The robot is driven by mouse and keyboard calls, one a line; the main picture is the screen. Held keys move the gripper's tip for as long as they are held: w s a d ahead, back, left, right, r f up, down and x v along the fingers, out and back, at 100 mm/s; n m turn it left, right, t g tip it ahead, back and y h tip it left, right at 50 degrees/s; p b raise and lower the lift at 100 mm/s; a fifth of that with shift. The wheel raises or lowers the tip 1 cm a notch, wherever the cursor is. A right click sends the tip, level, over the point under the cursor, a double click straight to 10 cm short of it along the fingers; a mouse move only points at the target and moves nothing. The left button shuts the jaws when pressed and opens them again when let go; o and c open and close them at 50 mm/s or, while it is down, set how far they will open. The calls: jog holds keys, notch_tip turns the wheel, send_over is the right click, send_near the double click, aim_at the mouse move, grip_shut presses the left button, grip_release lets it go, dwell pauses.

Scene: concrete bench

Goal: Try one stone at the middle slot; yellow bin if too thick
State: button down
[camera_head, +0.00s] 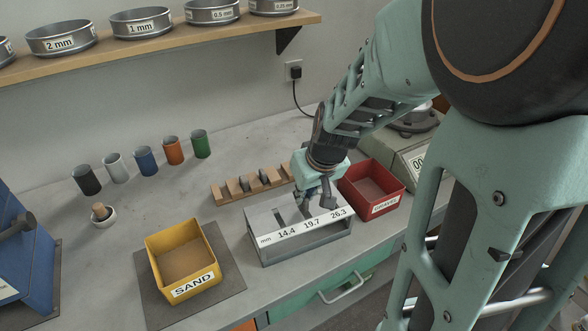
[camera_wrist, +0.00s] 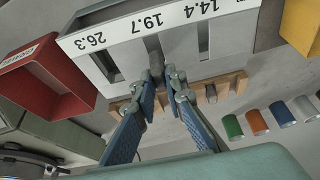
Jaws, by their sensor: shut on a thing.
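The slot gauge (camera_head: 305,243) is a grey box with a white strip marked 14.4, 19.7 and 26.3 mm. It also shows in the wrist view (camera_wrist: 222,45), upside down. My gripper (camera_head: 318,192) is over the gauge, pointing down. In the wrist view its blue fingers (camera_wrist: 161,76) are shut on a dark grey stone (camera_wrist: 155,58). The stone is at the middle slot, 19.7; how deep it sits I cannot tell. The yellow bin (camera_head: 205,285), labelled SAND, stands to the left with sand-coloured fill.
The red bin (camera_head: 398,203), labelled GRAVEL, stands close on the right. A scale (camera_head: 415,150) is behind it. Several coloured cups (camera_head: 146,162) stand at back left.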

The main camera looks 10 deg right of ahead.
jog(key=shift+f+b, duration=0.95)
dwell(1.2)
dwell(0.5)
jog(key=c, duration=1.9)
grip_release()
